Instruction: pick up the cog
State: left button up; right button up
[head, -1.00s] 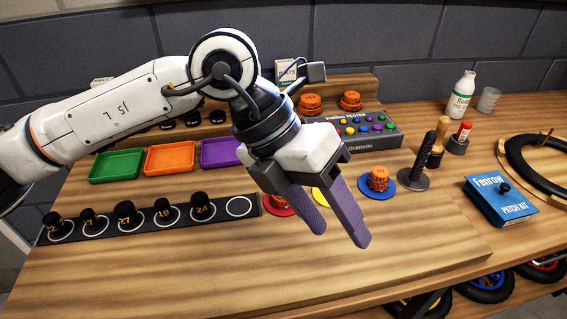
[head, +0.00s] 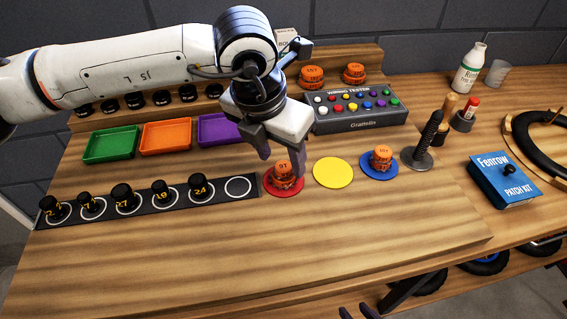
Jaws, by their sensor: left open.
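Orange cogs with dark lettering stand in several places. One orange cog (head: 283,179) sits on a red disc (head: 270,189), and another orange cog (head: 381,156) sits on a blue disc (head: 367,171). Two more, a left cog (head: 312,77) and a right cog (head: 354,74), rest on the back ledge. My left gripper (head: 281,163) is open, pointing down at the cog on the red disc. Its fingers appear on either side of that cog's top and partly cover it; contact is unclear. Dark tips, apparently of my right gripper (head: 358,312), just show at the bottom edge.
A yellow disc (head: 333,172) lies bare between the red and blue ones. A wiring tester (head: 358,123) stands behind. Left are a socket strip (head: 145,203) and green (head: 110,145), orange and purple trays. A dark post (head: 430,135) stands right. The front bench is clear.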

pick_arm(q)
jog(key=shift+x, duration=0.95)
jog(key=shift+c, duration=0.4)
jog(key=c, duration=1)
jog(key=shift+r, duration=0.1)
